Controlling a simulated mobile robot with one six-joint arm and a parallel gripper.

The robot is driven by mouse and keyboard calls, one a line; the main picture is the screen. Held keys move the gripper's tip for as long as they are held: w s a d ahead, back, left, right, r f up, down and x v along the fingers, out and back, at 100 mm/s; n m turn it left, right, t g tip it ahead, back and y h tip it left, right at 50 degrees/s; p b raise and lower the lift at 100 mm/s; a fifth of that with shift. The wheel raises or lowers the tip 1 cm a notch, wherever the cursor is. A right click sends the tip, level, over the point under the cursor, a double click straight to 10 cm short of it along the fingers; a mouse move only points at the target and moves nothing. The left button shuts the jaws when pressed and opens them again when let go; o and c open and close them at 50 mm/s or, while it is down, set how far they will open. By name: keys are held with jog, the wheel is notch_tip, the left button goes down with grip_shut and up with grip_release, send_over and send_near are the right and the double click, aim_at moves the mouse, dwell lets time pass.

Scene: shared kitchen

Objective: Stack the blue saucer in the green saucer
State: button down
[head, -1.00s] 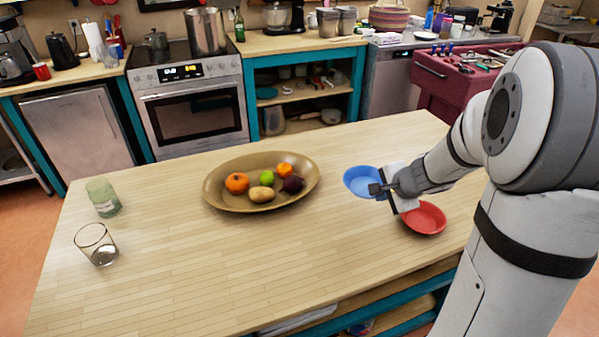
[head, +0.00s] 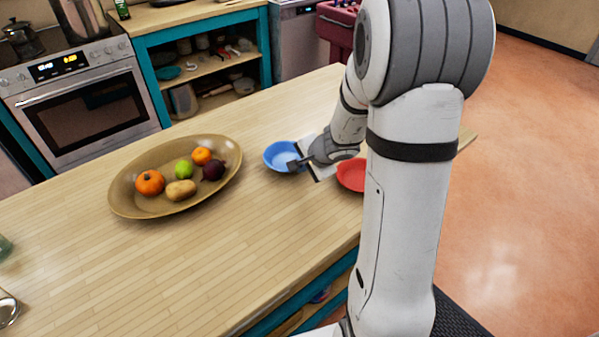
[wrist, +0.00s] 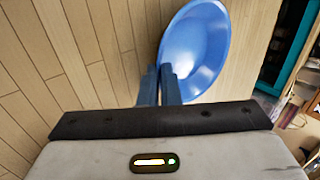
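The blue saucer (head: 280,154) is at the far side of the wooden counter, right of the fruit bowl. It shows large in the wrist view (wrist: 200,48). My gripper (head: 293,164) is at its near right edge. In the wrist view, my gripper's fingers (wrist: 159,82) are close together with the saucer's rim between them, one finger inside the saucer. I cannot tell whether the saucer touches the counter. A red saucer (head: 351,175) lies on the counter to the right, partly hidden by my arm. I see no green saucer in these views.
A wide brown bowl (head: 124,204) of fruit stands left of the blue saucer. A glass (head: 7,309) is cut off at the left edge. The front middle of the wooden counter (head: 190,270) is clear. A stove (head: 85,100) stands behind.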

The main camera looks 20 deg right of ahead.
jog(key=shift+f, duration=0.45)
jog(key=shift+s, duration=0.1)
jog(key=c, duration=2.1)
grip_release()
jog(key=shift+f, duration=0.2)
jog(key=o, duration=0.5)
jog(key=shift+c, duration=0.2)
jog(key=shift+r, duration=0.1)
